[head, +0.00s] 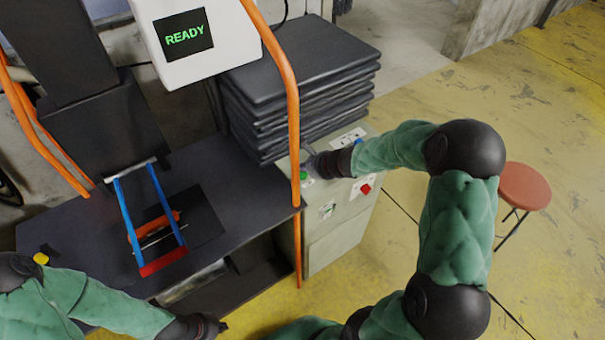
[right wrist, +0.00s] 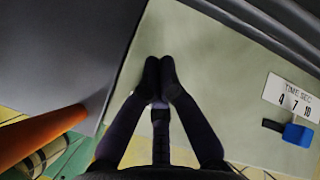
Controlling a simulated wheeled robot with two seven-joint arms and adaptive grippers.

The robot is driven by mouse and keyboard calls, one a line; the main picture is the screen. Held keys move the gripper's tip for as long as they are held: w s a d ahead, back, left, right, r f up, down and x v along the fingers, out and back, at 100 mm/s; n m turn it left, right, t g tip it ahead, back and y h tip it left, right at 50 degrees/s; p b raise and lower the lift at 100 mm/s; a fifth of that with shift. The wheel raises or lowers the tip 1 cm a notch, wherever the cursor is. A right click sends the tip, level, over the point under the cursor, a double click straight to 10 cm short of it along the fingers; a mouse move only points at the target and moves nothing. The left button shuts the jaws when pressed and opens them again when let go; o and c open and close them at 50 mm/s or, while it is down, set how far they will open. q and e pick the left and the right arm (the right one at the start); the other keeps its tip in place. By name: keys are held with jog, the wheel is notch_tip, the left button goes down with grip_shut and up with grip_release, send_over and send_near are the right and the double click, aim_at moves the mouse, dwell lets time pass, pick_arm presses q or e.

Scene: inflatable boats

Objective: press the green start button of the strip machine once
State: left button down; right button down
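The strip machine has a white head with a dark screen (head: 185,36) reading READY in green. A green button (head: 304,175) shows on the top of the pale green cabinet (head: 340,235), just right of the orange frame post. My right gripper (head: 308,160) is over the cabinet top close to this button; I cannot tell whether it touches. In the right wrist view, its fingers (right wrist: 161,72) are together and empty over the cabinet top; the button does not show there. My left gripper (head: 218,327) is low at the bottom edge, too small and dark to read.
An orange post (head: 292,110) stands close left of my right gripper. Dark folded sheets (head: 300,85) are stacked behind it. A blue knob (right wrist: 298,135) sits by a TIME SEC label (right wrist: 292,98). A blue-and-red frame (head: 150,220) lies on the dark bench. A red stool (head: 524,186) stands right.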

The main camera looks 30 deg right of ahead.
aim_at(304, 176)
jog(key=shift+f, duration=0.1)
dwell(0.7)
jog(key=shift+f+b, duration=0.3)
jog(key=shift+b, duration=0.25)
jog(key=shift+f+b, duration=0.4)
jog(key=shift+b, duration=0.1)
dwell(0.6)
jog(key=shift+r, duration=0.1)
jog(key=shift+r+p, duration=0.7)
jog(key=shift+r+p, duration=2.15)
jog(key=shift+r, duration=0.4)
jog(key=shift+f, duration=0.1)
